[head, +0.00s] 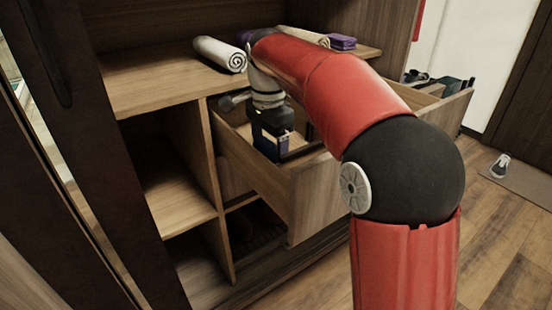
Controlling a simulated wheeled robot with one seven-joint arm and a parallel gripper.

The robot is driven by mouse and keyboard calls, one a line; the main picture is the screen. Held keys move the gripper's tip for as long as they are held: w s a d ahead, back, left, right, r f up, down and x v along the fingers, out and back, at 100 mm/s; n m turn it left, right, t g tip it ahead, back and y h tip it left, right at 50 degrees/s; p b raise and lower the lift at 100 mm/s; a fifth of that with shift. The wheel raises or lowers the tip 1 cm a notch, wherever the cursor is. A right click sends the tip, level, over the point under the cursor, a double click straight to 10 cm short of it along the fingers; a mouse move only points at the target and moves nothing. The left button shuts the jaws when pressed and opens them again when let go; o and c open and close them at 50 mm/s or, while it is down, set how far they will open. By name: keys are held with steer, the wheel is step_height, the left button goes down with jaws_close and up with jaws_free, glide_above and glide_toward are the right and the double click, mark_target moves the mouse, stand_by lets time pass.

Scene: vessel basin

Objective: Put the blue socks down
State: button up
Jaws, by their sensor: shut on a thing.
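My gripper (272,150) points down into the open wooden drawer (311,196), near its left end. It is shut on a small dark blue thing, which I take to be the blue socks; it is mostly hidden by the gripper and the drawer's front. I cannot tell whether the socks touch the drawer's floor. My red arm crosses in front of the drawer and covers much of its inside.
A rolled white towel (219,54), a beige roll (305,37) and a folded purple cloth (342,42) lie on the shelf (150,88) above. Dark items (440,82) are at the drawer's far right. A shoe (500,166) stands on a mat by the door.

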mark_target(269, 143)
steer(key=shift+f, duration=0.6)
steer(key=shift+r, duration=0.2)
steer(key=shift+f, duration=0.15)
steer(key=o, duration=1)
steer(key=shift+c, duration=0.2)
step_height(269, 143, up, 12)
steer(key=p, duration=0.3)
steer(key=shift+p, duration=0.35)
